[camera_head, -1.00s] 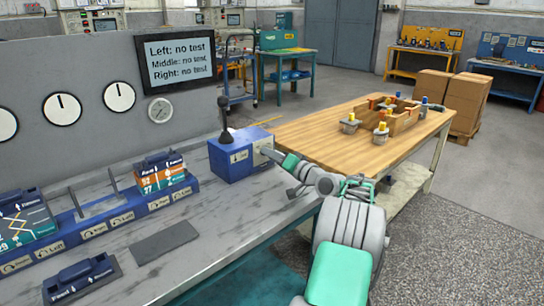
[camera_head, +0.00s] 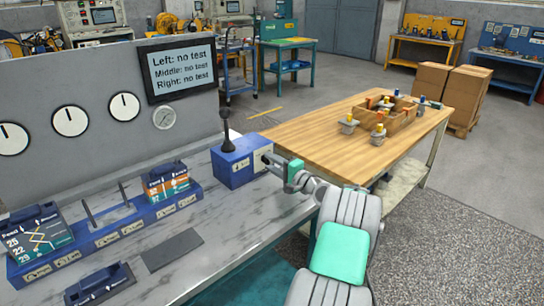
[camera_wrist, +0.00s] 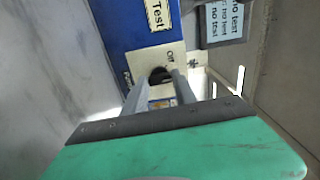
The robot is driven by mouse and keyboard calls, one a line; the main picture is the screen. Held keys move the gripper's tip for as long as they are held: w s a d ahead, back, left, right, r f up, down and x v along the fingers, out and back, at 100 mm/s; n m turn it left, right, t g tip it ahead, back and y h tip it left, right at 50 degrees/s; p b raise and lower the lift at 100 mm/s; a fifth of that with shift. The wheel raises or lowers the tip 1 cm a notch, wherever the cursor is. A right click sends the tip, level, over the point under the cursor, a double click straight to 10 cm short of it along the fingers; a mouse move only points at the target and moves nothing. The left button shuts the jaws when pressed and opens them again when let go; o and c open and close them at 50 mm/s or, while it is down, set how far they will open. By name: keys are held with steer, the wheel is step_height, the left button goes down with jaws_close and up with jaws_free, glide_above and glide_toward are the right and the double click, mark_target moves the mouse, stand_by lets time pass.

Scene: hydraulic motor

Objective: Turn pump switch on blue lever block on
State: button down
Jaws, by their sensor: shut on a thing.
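The blue lever block (camera_head: 226,170) stands on the grey bench, with an upright black lever (camera_head: 227,132) on top. Its right face carries a light plate. In the wrist view the block (camera_wrist: 112,22) has a "Test" label, and the plate (camera_wrist: 146,60) reads "Off". A dark round pump switch (camera_wrist: 159,75) sits on that plate. My gripper (camera_wrist: 155,82) has a finger on each side of the switch and is shut on it. In the head view my gripper (camera_head: 270,161) is against the block's right face; the switch is hidden there.
A blue rail (camera_head: 110,235) with labelled valve blocks lies left on the bench. A screen (camera_head: 180,70) reads "no test" for left, middle and right. A wooden table (camera_head: 300,140) with a parts tray stands behind my arm.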

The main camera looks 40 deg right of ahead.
steer(key=m+p, duration=0.3)
steer(key=m, duration=0.1)
steer(key=shift+r+m, duration=0.15)
steer(key=shift+m, duration=0.15)
steer(key=m+p, duration=0.3)
steer(key=m, duration=0.1)
steer(key=shift+m, duration=0.3)
steer(key=c, duration=1)
jaws_free()
steer(key=shift+s, duration=0.1)
steer(key=s, duration=0.7)
steer(key=shift+s+d, duration=0.1)
steer(key=shift+s, duration=0.25)
steer(key=shift+f, duration=0.2)
